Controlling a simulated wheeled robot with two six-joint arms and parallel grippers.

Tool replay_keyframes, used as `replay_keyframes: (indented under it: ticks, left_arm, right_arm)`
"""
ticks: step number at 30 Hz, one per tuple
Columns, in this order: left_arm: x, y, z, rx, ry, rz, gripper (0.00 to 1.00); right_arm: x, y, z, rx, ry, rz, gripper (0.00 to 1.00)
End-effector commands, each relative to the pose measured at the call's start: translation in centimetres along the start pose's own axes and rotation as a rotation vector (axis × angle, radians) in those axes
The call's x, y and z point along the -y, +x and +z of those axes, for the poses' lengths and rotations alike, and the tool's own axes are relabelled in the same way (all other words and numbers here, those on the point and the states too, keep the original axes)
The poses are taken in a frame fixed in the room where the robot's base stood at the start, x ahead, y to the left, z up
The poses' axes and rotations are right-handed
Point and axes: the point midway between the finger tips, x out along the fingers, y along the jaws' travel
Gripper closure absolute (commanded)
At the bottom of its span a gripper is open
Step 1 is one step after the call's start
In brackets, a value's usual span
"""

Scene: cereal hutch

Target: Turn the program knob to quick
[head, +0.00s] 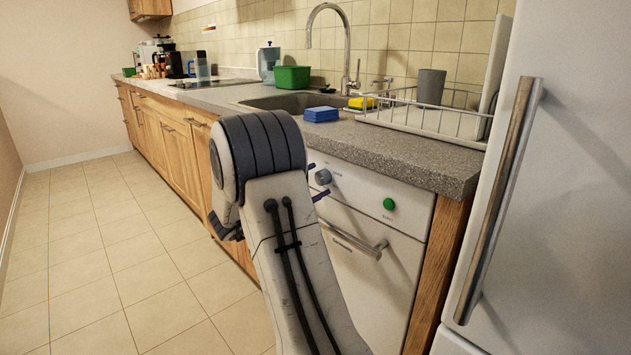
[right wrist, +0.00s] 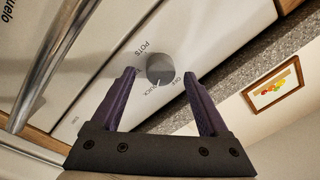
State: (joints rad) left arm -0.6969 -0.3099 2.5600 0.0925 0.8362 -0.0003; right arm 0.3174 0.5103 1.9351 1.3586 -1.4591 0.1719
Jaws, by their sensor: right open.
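The grey program knob (head: 324,177) sits on the white dishwasher's control panel (head: 358,191). In the right wrist view the knob (right wrist: 160,70) has printed words around it, among them POTS and QUICK. A pale mark shows at its lower edge, near QUICK; I cannot tell its exact setting. My right gripper (right wrist: 159,76) is open, its purple fingertips on either side of the knob with gaps to both. I cannot tell whether the fingers reach its depth. In the head view, purple fingertips (head: 320,195) show by the knob; my arm hides the rest. My left gripper is not in view.
A green button (head: 389,204) sits right of the knob, and the dishwasher handle (head: 355,244) runs below. The stone counter (head: 410,160) overhangs above. A fridge (head: 570,180) with a long handle stands at the right. The tiled floor at the left is clear.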

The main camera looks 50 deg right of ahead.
Motion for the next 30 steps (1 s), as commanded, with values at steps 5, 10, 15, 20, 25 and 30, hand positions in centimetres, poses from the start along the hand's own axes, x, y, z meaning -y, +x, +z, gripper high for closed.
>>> replay_keyframes:
  ticks: [5,10,15,20,25,30]
  left_arm:
    - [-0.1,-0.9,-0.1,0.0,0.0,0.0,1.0]
    - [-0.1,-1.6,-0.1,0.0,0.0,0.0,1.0]
    - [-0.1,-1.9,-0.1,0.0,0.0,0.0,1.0]
    - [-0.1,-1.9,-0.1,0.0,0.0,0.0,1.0]
    - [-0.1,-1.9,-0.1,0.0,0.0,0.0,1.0]
    - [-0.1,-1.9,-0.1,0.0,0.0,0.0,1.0]
  right_arm:
    - [0.3,-3.5,0.0,0.005,-0.001,-0.004,0.22]
    - [0.2,-6.8,0.0,0.005,-0.001,-0.004,0.22]
    - [0.1,-8.9,0.0,0.003,-0.001,-0.001,0.22]
    - [0.0,-9.6,0.0,0.001,-0.001,-0.001,0.22]
    - [0.0,-9.5,0.0,0.001,0.0,-0.001,0.22]
    - [0.0,-9.5,0.0,0.001,0.0,-0.001,0.22]
